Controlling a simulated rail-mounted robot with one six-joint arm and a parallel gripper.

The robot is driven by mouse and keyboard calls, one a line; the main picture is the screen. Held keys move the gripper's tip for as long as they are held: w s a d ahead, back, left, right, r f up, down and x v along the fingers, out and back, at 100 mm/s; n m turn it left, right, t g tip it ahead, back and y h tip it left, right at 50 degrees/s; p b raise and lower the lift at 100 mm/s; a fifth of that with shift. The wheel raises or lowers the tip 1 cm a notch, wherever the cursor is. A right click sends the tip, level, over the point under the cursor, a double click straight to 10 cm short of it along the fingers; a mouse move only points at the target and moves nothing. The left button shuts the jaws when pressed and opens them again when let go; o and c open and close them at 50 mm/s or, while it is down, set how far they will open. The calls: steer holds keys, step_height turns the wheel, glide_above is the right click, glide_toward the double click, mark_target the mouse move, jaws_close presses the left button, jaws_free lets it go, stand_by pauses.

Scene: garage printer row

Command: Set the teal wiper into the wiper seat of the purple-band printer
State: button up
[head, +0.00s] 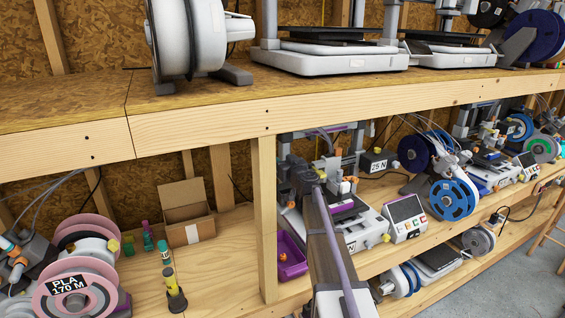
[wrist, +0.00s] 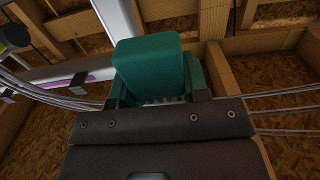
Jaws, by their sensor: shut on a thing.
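My gripper (wrist: 160,103) is shut on the teal wiper (wrist: 148,72), whose teal block stands up beyond the dark jaws in the wrist view. In the head view my arm reaches over the lower shelf to a grey and white printer (head: 368,226) with purple on its bed and upper frame. The wrist end is at this printer, and the wiper cannot be made out there. In the wrist view a pale beam with a purple strip (wrist: 75,84) lies to the left. The wiper seat cannot be made out in either view.
A purple bin (head: 291,262) lies left of the printer, close to a wooden post (head: 264,215). A control screen (head: 404,213) and blue spools (head: 452,199) stand to the right. The shelf (head: 130,100) runs above. An open cardboard box (head: 186,214) stands left.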

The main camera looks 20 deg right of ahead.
steer(key=shift+s+d, duration=0.1)
steer(key=shift+d, duration=0.1)
step_height(320, 180, down, 6)
steer(key=b, duration=0.6)
steer(key=shift+r, duration=0.1)
stand_by(1.2)
steer(key=shift+f+b, duration=0.4)
steer(key=shift+f, duration=0.05)
steer(key=shift+f+b, duration=1.05)
steer(key=o, duration=1)
